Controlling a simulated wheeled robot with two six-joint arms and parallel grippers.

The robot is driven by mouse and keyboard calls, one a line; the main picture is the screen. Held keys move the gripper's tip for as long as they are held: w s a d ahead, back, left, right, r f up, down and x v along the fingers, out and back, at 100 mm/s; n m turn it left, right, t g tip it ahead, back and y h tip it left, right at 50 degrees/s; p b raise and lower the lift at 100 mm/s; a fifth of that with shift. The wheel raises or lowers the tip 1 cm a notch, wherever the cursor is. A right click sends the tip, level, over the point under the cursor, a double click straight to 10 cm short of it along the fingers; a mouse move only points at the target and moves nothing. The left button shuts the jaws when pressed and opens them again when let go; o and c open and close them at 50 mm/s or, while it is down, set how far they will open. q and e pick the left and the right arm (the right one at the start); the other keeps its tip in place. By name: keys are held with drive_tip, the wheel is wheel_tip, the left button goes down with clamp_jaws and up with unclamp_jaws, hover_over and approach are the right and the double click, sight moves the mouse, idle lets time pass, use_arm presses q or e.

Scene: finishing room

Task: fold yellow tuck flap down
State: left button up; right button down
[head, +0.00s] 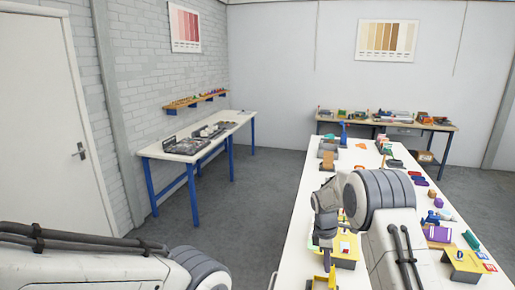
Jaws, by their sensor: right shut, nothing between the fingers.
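My right arm reaches over the white table (310,190) from the lower right. Its gripper (327,262) points down and is shut with nothing visible between the fingers. Just right of it is a yellow box-like thing (349,263), partly hidden behind my arm. A smaller yellow piece (321,283) lies at the bottom edge, just below the gripper. I cannot tell which part is the tuck flap, or whether the gripper touches it. My left arm crosses the lower left corner, but its gripper is out of frame.
Another yellow thing (466,268) and a purple block (438,234) lie on the table right of my arm. Several small coloured objects fill its far part. A blue-legged bench (160,153) stands along the left wall, with open floor (230,215) between.

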wheel_tip(320, 180, up, 8)
drive_tip(key=p, duration=0.5)
drive_tip(key=shift+f, duration=0.25)
